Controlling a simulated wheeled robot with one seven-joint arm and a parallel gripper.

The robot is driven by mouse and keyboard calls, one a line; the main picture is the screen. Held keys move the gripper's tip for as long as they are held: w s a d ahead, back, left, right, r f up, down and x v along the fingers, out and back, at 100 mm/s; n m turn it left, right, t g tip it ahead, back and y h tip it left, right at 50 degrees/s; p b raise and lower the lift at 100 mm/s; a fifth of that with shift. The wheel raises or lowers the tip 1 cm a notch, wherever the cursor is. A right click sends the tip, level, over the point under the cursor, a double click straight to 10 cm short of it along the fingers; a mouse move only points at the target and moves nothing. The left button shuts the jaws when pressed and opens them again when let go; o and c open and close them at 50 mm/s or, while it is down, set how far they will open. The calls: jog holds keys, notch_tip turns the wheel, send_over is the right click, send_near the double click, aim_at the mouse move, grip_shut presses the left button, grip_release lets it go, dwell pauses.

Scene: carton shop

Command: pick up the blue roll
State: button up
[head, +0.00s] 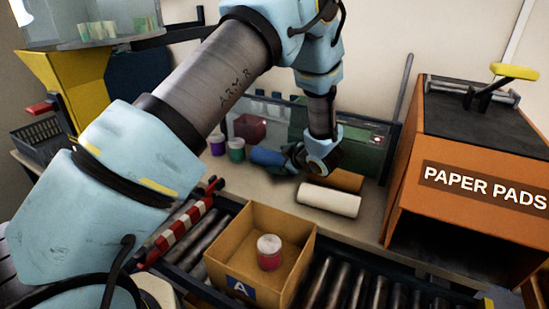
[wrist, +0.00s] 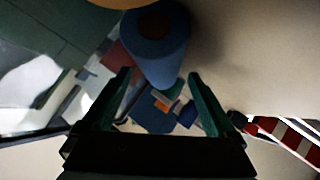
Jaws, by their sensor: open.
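The blue roll (head: 267,157) lies on the bench behind the white roll, its right end hidden by my gripper (head: 293,156). In the wrist view the blue roll (wrist: 158,58) shows its brown core end at the top, and its lower part reaches between the two fingertips of my gripper (wrist: 160,77). The fingers are open, one on each side of the roll, with visible gaps. I cannot tell how far the roll is in depth from the fingers.
A white roll (head: 329,200) and a brown roll (head: 347,180) lie just in front. Purple (head: 217,145) and green (head: 236,150) pots stand left. An open carton (head: 222,262) holding a red jar (head: 269,256) sits on the conveyor. The orange paper pads box (head: 465,215) stands right.

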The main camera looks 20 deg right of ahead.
jog(key=shift+x, duration=1.3)
jog(key=c, duration=1.3)
jog(key=shift+c, duration=0.4)
jog(key=shift+r, duration=0.15)
